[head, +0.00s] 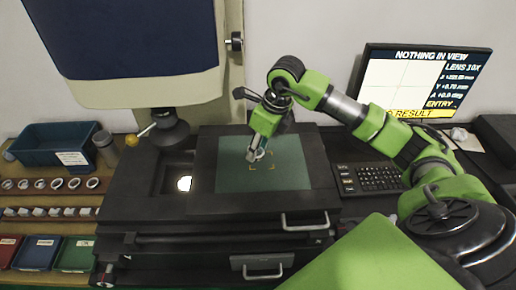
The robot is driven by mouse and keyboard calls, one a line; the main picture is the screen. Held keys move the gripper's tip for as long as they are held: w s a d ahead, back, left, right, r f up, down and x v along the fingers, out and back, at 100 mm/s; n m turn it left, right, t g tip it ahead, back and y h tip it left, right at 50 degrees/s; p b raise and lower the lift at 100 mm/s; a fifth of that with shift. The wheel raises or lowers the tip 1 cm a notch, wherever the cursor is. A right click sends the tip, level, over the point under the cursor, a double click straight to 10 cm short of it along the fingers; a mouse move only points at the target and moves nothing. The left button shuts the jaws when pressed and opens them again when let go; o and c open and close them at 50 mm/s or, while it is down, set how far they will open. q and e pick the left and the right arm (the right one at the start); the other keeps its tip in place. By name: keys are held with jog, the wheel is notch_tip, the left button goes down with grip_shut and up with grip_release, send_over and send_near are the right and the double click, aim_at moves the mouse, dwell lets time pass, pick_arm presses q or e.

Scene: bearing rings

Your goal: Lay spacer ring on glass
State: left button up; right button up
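My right gripper (254,157) reaches in from the right and points down over the greenish glass plate (290,178) of the measuring stage. A small pale grey ring (260,154) shows right at its fingertips, partly hidden by them. I cannot tell whether the fingers grip the ring or whether it touches the glass. Orange corner marks show on the glass just below the fingertips. My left gripper is not in view.
A monitor (425,80) reading "NOTHING IN VIEW" and a keypad (368,178) stand right of the stage. At left are a row of rings (57,184), a blue bin (52,144) and small coloured trays (38,252). The instrument's large head (130,45) overhangs the back left.

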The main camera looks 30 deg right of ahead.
jog(key=shift+f+p, duration=0.3)
jog(key=shift+f, duration=0.7)
jog(key=shift+f, duration=0.2)
jog(key=o, duration=1.1)
jog(key=shift+o, duration=0.2)
jog(key=shift+r, duration=0.1)
